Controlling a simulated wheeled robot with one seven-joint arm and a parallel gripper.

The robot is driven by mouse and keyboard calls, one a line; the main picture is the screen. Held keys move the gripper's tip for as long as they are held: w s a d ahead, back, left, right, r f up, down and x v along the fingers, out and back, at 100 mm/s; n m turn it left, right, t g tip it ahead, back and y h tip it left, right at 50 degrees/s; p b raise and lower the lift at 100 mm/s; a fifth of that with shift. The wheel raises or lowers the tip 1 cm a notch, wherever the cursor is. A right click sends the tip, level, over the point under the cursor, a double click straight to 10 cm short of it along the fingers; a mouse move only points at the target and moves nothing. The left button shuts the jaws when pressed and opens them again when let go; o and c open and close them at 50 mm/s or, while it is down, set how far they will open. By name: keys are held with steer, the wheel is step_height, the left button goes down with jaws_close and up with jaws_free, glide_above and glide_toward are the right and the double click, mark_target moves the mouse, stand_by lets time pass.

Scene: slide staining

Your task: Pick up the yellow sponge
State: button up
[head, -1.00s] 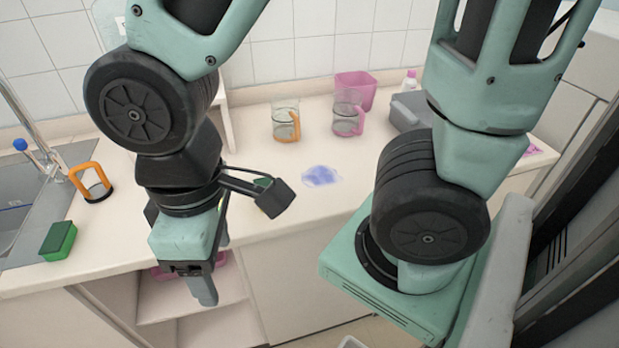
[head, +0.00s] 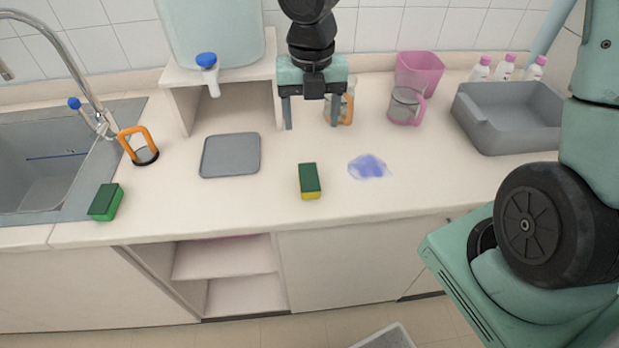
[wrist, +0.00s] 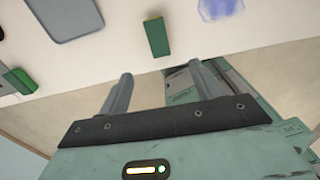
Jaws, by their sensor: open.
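The yellow sponge (head: 310,183) has a dark green top and a yellow lower layer. It lies on the counter near the front, left of a blue stain. In the wrist view the sponge (wrist: 157,37) shows mostly its green face, beyond my fingertips. My gripper (head: 310,122) is open and empty. In the head view it appears above and behind the sponge, with its fingers pointing down, apart from it. In the wrist view the two fingers of my gripper (wrist: 163,77) are spread with nothing between them.
A green sponge (head: 105,202) lies by the sink (head: 65,205). A grey tray (head: 230,156) is left of the yellow sponge, the blue stain (head: 369,166) right of it. Jugs (head: 405,106) and a grey basin (head: 515,118) stand behind. Counter around the sponge is clear.

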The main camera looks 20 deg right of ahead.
steer(key=b, duration=0.2)
glide_above(309, 176)
steer(key=f, duration=1.1)
steer(key=shift+d+f, duration=0.2)
steer(key=shift+f, duration=0.1)
steer(key=shift+a+f, duration=0.2)
steer(key=shift+f, duration=2.65)
steer(key=c, duration=1.1)
step_height(309, 176, up, 10)
steer(key=shift+r+p, duration=0.1)
steer(key=shift+p, duration=0.55)
steer(key=shift+o, duration=0.6)
